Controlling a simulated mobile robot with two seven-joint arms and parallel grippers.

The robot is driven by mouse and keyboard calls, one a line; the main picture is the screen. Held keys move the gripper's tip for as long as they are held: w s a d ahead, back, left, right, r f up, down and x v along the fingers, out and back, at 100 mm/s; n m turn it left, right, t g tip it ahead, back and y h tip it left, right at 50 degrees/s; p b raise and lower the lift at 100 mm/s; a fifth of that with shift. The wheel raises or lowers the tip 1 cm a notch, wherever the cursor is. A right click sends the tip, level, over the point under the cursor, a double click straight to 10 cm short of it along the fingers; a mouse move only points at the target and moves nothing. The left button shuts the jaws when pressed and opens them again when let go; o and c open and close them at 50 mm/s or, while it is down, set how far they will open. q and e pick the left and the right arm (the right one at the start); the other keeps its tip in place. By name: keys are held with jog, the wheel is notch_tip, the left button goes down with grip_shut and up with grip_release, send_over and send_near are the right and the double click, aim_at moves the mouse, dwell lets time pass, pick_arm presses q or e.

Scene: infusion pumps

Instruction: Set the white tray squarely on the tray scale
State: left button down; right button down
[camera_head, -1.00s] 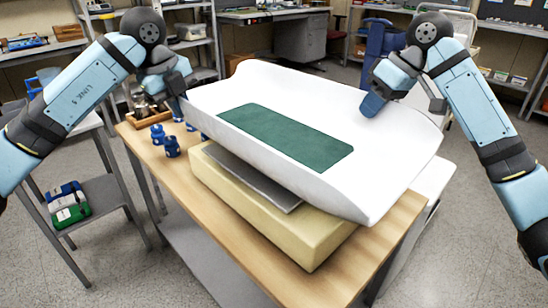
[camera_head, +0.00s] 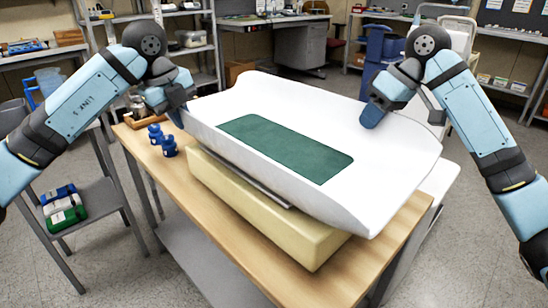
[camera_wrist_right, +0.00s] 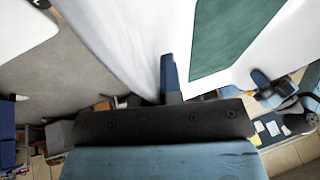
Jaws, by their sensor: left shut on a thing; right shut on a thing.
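The white tray (camera_head: 392,165), a wide curved trough with a dark green mat (camera_head: 290,148) in it, is over the cream tray scale (camera_head: 262,213). A thin strip of the scale's grey plate (camera_head: 262,190) shows under the tray's near edge; I cannot tell whether they touch. The tray covers the rest of the plate. My left gripper (camera_head: 177,108) is shut on the tray's left end rim. My right gripper (camera_head: 374,112) is shut on its far right rim. The right wrist view shows a blue finger (camera_wrist_right: 170,78) against the white tray wall (camera_wrist_right: 125,40) and the green mat.
The scale stands on a wooden table (camera_head: 195,222). Two small blue objects (camera_head: 162,140) stand left of the scale, near a wooden tray (camera_head: 136,118). A grey side stand (camera_head: 95,205) holds colored boxes (camera_head: 63,207). Shelves and a desk line the back.

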pick_arm(q)
jog(key=shift+a+f+b, duration=0.1)
jog(key=shift+f+b, duration=0.4)
jog(key=shift+f, duration=0.2)
pick_arm(e)
jog(key=shift+d+f, duration=0.1)
jog(key=shift+f, duration=0.65)
pick_arm(q)
jog(key=c, duration=1.3)
grip_release()
jog(key=shift+r, duration=0.25)
pick_arm(e)
jog(key=c, duration=1.3)
grip_release()
jog(key=shift+r, duration=0.25)
jog(key=shift+r, duration=0.2)
pick_arm(q)
jog(key=v, duration=1.2)
pick_arm(e)
jog(key=v, duration=1.1)
jog(key=shift+d+r, duration=0.15)
jog(key=shift+r, duration=0.15)
jog(key=shift+s+f, duration=0.1)
